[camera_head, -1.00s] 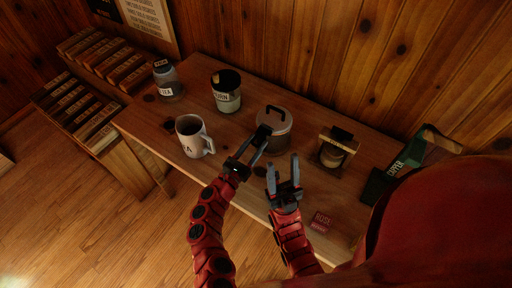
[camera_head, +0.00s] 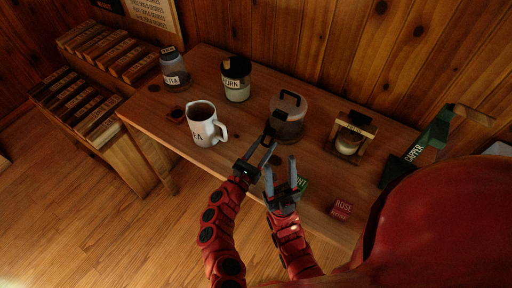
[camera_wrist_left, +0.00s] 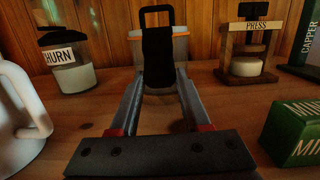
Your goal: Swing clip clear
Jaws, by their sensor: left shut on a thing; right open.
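Whether the clip touches the canister I cannot tell. My right gripper (camera_head: 280,163) is open and empty, in front of the canister.
A white mug (camera_head: 202,128), a tea jar (camera_head: 173,76) and a second labelled jar (camera_head: 237,90) stand left. A press (camera_head: 350,140) and a green capper (camera_head: 432,138) stand right. A green mint box (camera_wrist_left: 295,130) and red rose box (camera_head: 341,209) lie near the front edge.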

